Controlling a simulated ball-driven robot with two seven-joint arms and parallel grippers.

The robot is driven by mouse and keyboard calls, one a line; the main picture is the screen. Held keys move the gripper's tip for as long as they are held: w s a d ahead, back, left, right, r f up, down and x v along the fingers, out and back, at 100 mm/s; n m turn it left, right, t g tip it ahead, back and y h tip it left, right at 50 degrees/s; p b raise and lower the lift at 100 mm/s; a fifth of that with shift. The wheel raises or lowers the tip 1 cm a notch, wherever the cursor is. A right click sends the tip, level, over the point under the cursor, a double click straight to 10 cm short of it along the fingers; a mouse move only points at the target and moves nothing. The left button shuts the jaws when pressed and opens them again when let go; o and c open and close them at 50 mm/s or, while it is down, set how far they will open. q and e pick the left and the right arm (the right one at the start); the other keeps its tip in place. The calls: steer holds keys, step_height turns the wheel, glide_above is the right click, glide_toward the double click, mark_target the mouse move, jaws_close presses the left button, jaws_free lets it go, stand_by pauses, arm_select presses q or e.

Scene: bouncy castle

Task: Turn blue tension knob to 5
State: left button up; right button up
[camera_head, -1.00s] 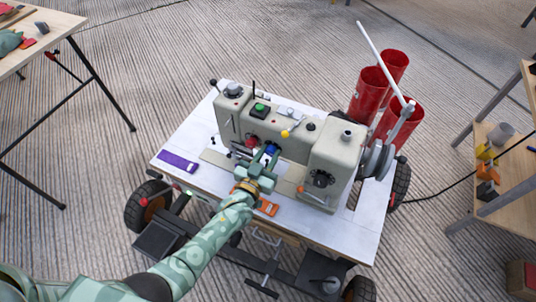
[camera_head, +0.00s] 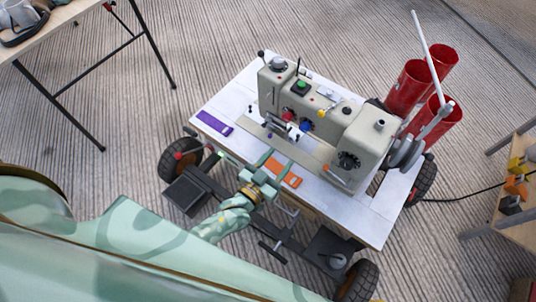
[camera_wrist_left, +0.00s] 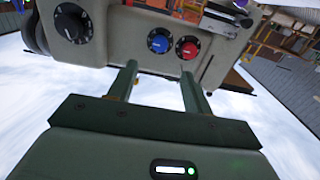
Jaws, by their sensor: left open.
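The blue tension knob (camera_head: 305,126) sits on the front of the grey sewing machine (camera_head: 330,118), beside a red knob (camera_head: 287,115). In the left wrist view the blue knob (camera_wrist_left: 159,42) has a dark dial with white marks; its setting is too small to read. The red knob (camera_wrist_left: 187,48) is just to its right. My left gripper (camera_head: 276,160) is open and empty in front of the machine, apart from the knob. In the wrist view its fingertips (camera_wrist_left: 158,70) stand apart, with the blue knob beyond the gap. My right gripper is out of view.
The machine stands on a wheeled white table (camera_head: 365,215) with a purple piece (camera_head: 214,122) and an orange piece (camera_head: 284,172). Red cylinders (camera_head: 408,88) and a handwheel (camera_head: 408,153) are at the right. A black dial (camera_head: 348,160) is on the machine's right part.

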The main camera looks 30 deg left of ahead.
arm_select(q)
steer(key=shift+s+a, duration=0.2)
steer(key=shift+s, duration=0.75)
steer(key=shift+s+a, duration=0.15)
steer(key=shift+s, duration=0.75)
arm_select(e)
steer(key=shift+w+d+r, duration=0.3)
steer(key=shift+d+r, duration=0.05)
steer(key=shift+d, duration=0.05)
